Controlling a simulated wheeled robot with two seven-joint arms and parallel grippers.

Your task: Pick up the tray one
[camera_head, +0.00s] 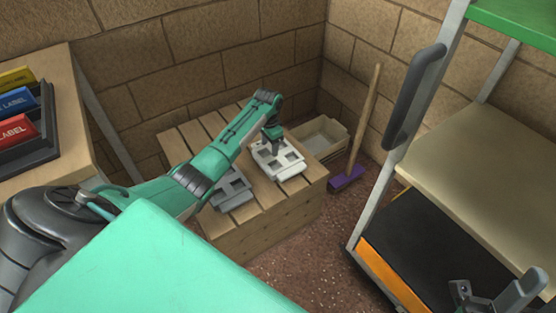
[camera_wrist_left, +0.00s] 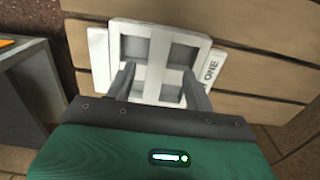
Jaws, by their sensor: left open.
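Tray one is a white tray with square compartments (camera_head: 291,165), lying on the right part of a wooden slatted crate. In the left wrist view it fills the upper middle (camera_wrist_left: 159,45), with the letters "ONE" on its right edge. My left gripper (camera_head: 273,142) is above the tray, pointing down. In the left wrist view its two fingers (camera_wrist_left: 158,82) are apart, one on each side of the tray's middle bar. I cannot tell whether they touch it.
A grey tray (camera_head: 234,190) lies left of tray one on the slatted crate (camera_head: 262,222), partly under my arm. A beige bin (camera_head: 336,132) and a purple broom (camera_head: 347,178) stand to the right. A shelved cart (camera_head: 480,170) stands nearer right. A table with labelled binders (camera_head: 22,103) is left.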

